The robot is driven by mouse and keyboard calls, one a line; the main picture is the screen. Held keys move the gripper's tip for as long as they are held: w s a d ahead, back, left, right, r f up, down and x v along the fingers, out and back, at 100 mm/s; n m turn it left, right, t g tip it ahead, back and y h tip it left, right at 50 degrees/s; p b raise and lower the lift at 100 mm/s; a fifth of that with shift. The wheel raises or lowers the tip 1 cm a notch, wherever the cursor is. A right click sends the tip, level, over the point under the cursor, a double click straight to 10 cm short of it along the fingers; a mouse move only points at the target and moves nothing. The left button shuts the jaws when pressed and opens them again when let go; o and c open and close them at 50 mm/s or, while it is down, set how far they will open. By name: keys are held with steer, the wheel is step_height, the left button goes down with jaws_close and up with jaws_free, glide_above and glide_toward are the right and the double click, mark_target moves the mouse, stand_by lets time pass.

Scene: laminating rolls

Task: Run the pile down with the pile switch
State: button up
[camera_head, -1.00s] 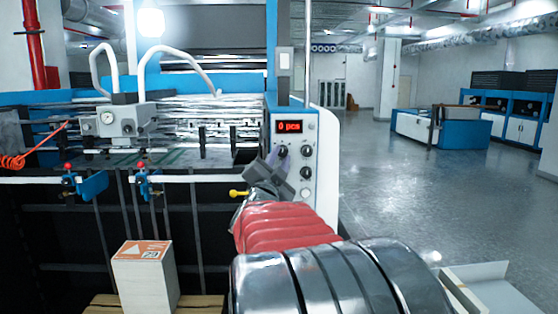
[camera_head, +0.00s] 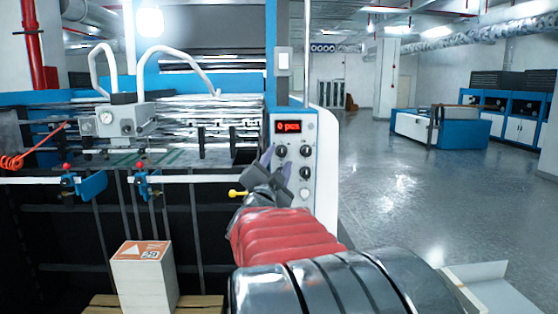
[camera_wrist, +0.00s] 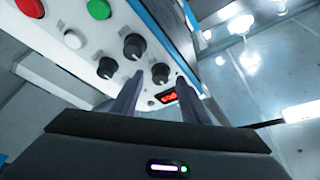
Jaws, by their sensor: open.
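The control panel (camera_head: 293,128) stands right of the machine, with a red "0 pcs" display and three black knobs. No label shows which knob is the pile switch. The upper left knob (camera_head: 281,151), upper right knob (camera_head: 306,151) and lower knob (camera_head: 305,173) are visible. My gripper (camera_head: 277,164) is open and empty in front of the panel, just below the upper left knob. In the wrist view, one knob (camera_wrist: 160,73) shows between my fingers; contact cannot be told. The pile (camera_head: 143,285), a white stack with an orange-labelled top, stands at lower left.
The pile stands on a wooden pallet (camera_head: 100,308). A yellow-tipped lever (camera_head: 238,193) is left of my wrist. Red (camera_wrist: 30,7), green (camera_wrist: 99,9) and white (camera_wrist: 73,39) buttons sit near the knobs. Open floor lies right.

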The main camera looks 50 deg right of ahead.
steer(key=v, duration=1.2)
steer(key=shift+a, duration=0.1)
steer(key=w+a+f+n+t+y, duration=0.35)
steer(key=w+f+n+y, duration=0.25)
steer(key=f, duration=0.3)
steer(key=w+a+f+n+g+y, duration=0.1)
steer(key=w+a+f+n+y, duration=0.1)
steer(key=a+f+n+y, duration=0.7)
steer(key=s+a+f+n+g+y, duration=0.2)
steer(key=s+a, duration=0.6)
steer(key=a, duration=0.4)
steer(key=s+a+f+n+g+y, duration=0.2)
steer(key=s+a, duration=0.6)
steer(key=a, duration=0.4)
steer(key=shift+s+a+f+n+g, duration=0.2)
steer(key=shift+f+n+g, duration=0.65)
steer(key=shift+n, duration=0.85)
